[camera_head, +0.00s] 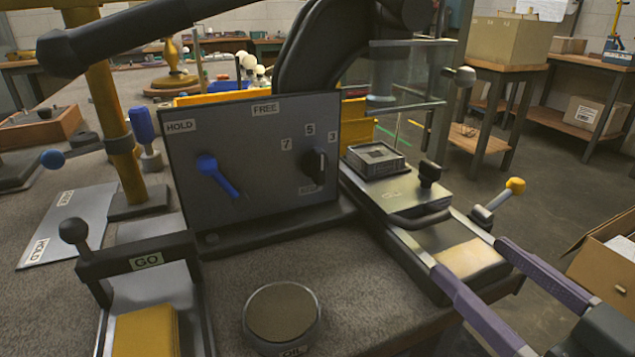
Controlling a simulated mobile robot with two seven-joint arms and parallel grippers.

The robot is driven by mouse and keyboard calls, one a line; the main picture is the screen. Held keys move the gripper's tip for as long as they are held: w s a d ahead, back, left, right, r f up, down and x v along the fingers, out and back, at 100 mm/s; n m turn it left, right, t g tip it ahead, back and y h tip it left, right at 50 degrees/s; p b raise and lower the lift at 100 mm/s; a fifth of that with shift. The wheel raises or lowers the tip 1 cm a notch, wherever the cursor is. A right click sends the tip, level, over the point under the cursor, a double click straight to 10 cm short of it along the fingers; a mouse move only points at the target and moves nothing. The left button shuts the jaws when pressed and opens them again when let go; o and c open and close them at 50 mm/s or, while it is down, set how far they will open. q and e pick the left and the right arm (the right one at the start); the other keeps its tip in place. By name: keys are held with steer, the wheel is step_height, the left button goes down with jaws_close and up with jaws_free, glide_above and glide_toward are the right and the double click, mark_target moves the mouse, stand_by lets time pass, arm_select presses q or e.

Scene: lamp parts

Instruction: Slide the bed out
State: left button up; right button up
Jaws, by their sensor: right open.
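The bed looks like a flat grey plate (405,193) with a small label, in a dark frame at the right end of the bench. A square block (375,158) sits on its far part. A black knob (429,173) stands on it, and a curved black handle (418,219) runs along its near edge. My right gripper (472,258) is open at lower right. Its two purple fingers are spread and point at the bed's near end, over a tan pad (472,257). Nothing shows between them at the handle; contact cannot be told. My left gripper is not in view.
A grey panel (255,155) marked HOLD and FREE, with a blue lever (217,175) and a black dial (315,167), stands left of the bed. A yellow-tipped lever (500,203) stands close to the right finger. A round disc (282,315) lies on the bench in front.

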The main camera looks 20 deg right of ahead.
mark_target(433, 223)
steer(key=w, duration=0.6)
steer(key=w+b, duration=0.1)
steer(key=w, duration=0.2)
steer(key=shift+a, duration=0.35)
steer(key=shift+r, duration=0.1)
jaws_close()
